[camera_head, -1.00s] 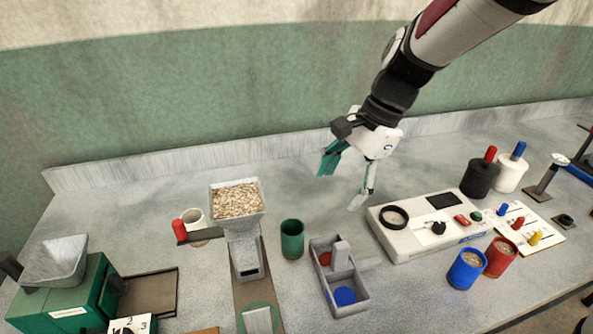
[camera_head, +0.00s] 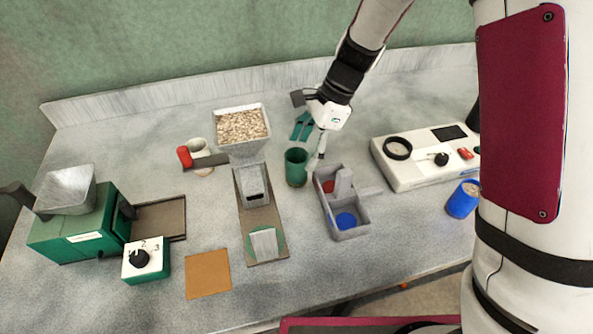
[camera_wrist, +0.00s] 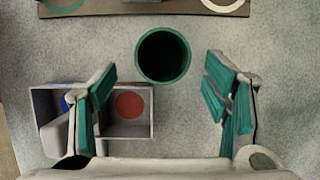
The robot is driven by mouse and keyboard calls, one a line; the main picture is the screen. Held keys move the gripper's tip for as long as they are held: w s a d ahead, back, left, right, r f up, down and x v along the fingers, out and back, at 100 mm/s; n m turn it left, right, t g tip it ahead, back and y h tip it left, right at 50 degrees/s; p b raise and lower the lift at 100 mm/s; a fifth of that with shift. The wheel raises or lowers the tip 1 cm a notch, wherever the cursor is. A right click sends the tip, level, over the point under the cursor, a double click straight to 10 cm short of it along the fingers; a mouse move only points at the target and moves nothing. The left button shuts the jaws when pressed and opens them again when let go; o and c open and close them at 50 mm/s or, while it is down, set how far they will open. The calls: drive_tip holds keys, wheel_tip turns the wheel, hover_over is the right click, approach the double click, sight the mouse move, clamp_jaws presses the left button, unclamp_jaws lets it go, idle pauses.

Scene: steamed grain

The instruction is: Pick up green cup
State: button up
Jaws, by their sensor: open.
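The green cup (camera_head: 296,167) stands upright on the counter, between the grain hopper and the grey divided tray. In the wrist view the cup (camera_wrist: 163,55) shows its dark open mouth, ahead of my fingers and roughly centred between them. My gripper (camera_head: 311,143) is open and empty, just behind and to the right of the cup in the head view. Its two teal-padded fingers (camera_wrist: 165,105) are spread wide in the wrist view. The cup does not appear to be between the pads.
The grey tray (camera_head: 359,212) with red and blue discs lies close beside the cup; my left finger in the wrist view overlaps it. The grain hopper (camera_head: 245,153) stands left of the cup. A white device (camera_head: 384,163) and blue cup (camera_head: 463,199) are at right.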

sight(297, 162)
drive_tip(key=shift+x, duration=2.65)
drive_tip(key=shift+a+r, duration=0.1)
drive_tip(key=shift+a, duration=0.05)
drive_tip(key=c, duration=1.2)
